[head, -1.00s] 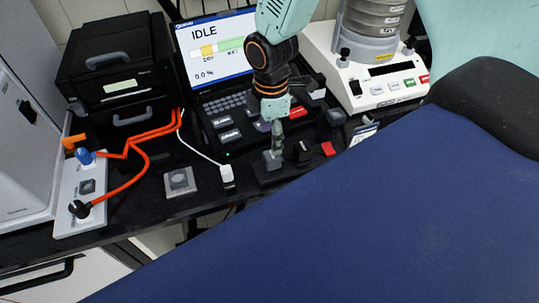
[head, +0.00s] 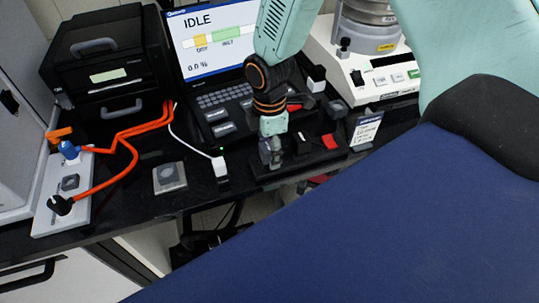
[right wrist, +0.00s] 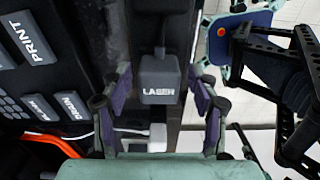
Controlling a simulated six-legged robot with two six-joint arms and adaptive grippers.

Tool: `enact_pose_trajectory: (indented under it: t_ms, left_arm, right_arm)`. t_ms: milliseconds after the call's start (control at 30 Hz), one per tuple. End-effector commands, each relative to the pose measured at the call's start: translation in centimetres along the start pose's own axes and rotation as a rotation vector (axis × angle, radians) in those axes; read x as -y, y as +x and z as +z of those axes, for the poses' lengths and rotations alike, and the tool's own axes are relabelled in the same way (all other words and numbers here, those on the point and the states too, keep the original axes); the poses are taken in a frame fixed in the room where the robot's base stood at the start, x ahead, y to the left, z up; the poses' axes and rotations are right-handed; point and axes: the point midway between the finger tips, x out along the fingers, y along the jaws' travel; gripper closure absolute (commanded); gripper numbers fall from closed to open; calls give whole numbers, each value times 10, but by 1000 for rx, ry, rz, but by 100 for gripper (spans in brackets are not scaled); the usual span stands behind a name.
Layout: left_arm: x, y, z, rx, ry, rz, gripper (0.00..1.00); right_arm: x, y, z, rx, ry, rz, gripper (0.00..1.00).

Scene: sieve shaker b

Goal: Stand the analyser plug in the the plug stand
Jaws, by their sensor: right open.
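In the right wrist view a dark grey block marked LASER (right wrist: 158,80) sits between my right gripper's (right wrist: 158,103) spread fingers. No visible marking names it as the analyser plug. In the head view the right gripper (head: 270,152) points down over the left part of a low black strip (head: 268,176), likely the plug stand. Its fingers hide most of the block there. A white plug (head: 220,167) on a white cable is left of the gripper. My left gripper is out of view.
A grey square button (head: 169,177) lies left of the white plug. A panel with orange cables (head: 110,168) stands farther left. A laptop (head: 215,60) is behind, a white shaker base (head: 385,80) behind right. The dark bench edge runs close in front.

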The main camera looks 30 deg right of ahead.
Motion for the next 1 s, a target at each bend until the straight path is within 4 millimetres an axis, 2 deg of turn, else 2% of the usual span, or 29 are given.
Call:
enact_pose_trajectory:
  t_ms: [1000]
  left_arm:
    - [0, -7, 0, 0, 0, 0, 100]
  right_arm:
    - [1, 0, 0, 0, 0, 1, 40]
